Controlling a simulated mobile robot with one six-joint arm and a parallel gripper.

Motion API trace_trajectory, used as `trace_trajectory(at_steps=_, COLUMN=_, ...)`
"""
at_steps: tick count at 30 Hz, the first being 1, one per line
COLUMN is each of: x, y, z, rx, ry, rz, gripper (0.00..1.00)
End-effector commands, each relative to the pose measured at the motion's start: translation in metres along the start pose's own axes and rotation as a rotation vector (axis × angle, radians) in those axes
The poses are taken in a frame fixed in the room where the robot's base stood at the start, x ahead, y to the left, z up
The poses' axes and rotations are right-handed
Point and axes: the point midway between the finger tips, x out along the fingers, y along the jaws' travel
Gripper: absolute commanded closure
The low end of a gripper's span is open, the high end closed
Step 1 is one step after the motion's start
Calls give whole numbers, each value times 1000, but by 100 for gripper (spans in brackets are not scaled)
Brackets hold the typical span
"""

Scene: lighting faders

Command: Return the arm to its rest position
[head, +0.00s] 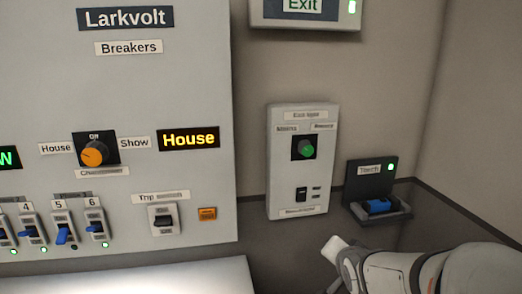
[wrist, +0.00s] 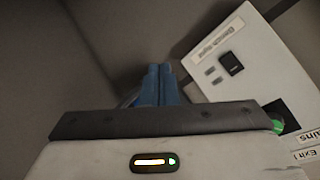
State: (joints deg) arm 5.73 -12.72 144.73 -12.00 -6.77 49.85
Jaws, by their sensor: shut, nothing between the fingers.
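My gripper (wrist: 158,72) shows in the wrist view with its two blue fingers side by side, shut and empty. They point toward a grey wall, beside the white exit-sign switch panel, and no contact shows. In the head view my arm (head: 410,272) enters from the lower right, below the torch holder; the fingertips are not clearly seen there. The switch panel (head: 302,165) has a round knob with a green face (head: 304,148) and a small black rocker switch (head: 301,194). The panel also shows at the right of the wrist view (wrist: 262,62), rotated and partly hidden by my gripper body.
The grey Larkvolt breaker board (head: 190,100) fills the left, with an orange selector knob (head: 94,154) and a row of blue-lever breakers (head: 63,235). A torch holder (head: 370,182) with a blue torch (head: 379,206) juts out just above my arm. An Exit sign (head: 304,12) hangs above.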

Motion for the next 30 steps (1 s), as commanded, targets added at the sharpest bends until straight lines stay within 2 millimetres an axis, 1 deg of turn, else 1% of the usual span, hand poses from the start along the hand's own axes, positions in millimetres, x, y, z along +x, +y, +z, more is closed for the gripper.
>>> trace_trajectory(at_steps=3, x=-25, y=14, z=21, rx=-180, ry=-129, rz=113, gripper=100)
trace_trajectory(at_steps=5, x=-40, y=22, z=34, rx=-272, ry=-212, rz=159, gripper=100)
trace_trajectory(at_steps=6, x=-50, y=26, z=43, rx=-335, ry=-270, rz=182, gripper=100)
trace_trajectory(at_steps=12, x=-103, y=44, z=82, rx=-586, ry=-547, rz=224, gripper=100)
trace_trajectory(at_steps=15, x=-122, y=48, z=93, rx=-661, ry=-641, rz=217, gripper=100)
trace_trajectory(at_steps=18, x=-132, y=50, z=99, rx=-702, ry=-692, rz=210, gripper=100)
trace_trajectory(at_steps=20, x=-135, y=51, z=101, rx=-712, ry=-706, rz=208, gripper=100)
trace_trajectory(at_steps=30, x=-135, y=52, z=101, rx=-714, ry=-709, rz=208, gripper=100)
